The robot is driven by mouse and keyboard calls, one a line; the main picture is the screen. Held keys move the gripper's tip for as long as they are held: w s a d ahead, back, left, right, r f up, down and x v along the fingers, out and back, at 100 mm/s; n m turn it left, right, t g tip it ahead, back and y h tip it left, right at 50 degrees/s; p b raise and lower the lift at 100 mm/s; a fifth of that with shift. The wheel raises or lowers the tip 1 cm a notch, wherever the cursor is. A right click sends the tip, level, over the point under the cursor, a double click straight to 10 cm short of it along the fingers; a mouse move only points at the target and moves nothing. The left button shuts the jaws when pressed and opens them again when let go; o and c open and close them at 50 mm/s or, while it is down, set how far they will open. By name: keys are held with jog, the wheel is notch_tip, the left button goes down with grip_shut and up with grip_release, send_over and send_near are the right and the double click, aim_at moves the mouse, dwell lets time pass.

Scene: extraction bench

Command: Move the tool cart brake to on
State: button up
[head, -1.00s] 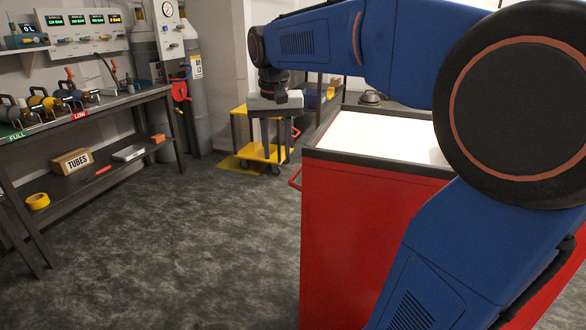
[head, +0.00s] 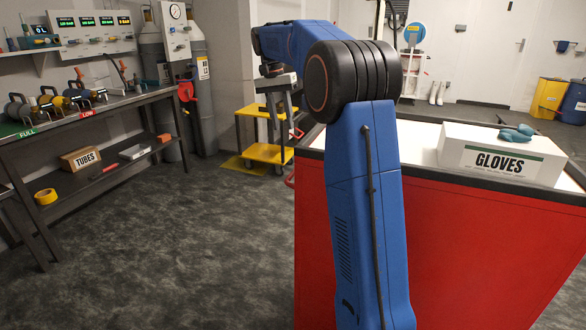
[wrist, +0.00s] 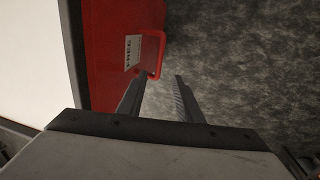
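The tool cart is a big red cabinet (head: 440,240) with a white top, at the right of the head view. A red loop-shaped handle (wrist: 162,52) sticks out from its side, beside a white label (wrist: 133,50) that seems to read FREE. The handle also shows at the cart's left edge in the head view (head: 290,178). My gripper (head: 284,128) points down beyond the cart's far left corner. In the wrist view my gripper (wrist: 162,77) is open and empty, its left fingertip appearing close to the handle's lower end; contact cannot be told.
A box of gloves (head: 503,158) stands on the cart's top. A yellow trolley (head: 265,153) stands behind my gripper. A dark workbench (head: 110,104) with tools runs along the left. The grey floor (head: 190,240) between bench and cart is clear.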

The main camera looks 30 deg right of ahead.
aim_at(292, 172)
jog(key=f, duration=0.5)
jog(key=s+d+f, duration=0.1)
jog(key=f, duration=0.5)
jog(key=s+d+f, duration=0.1)
jog(key=f, duration=0.5)
jog(key=shift+s, duration=0.2)
grip_shut()
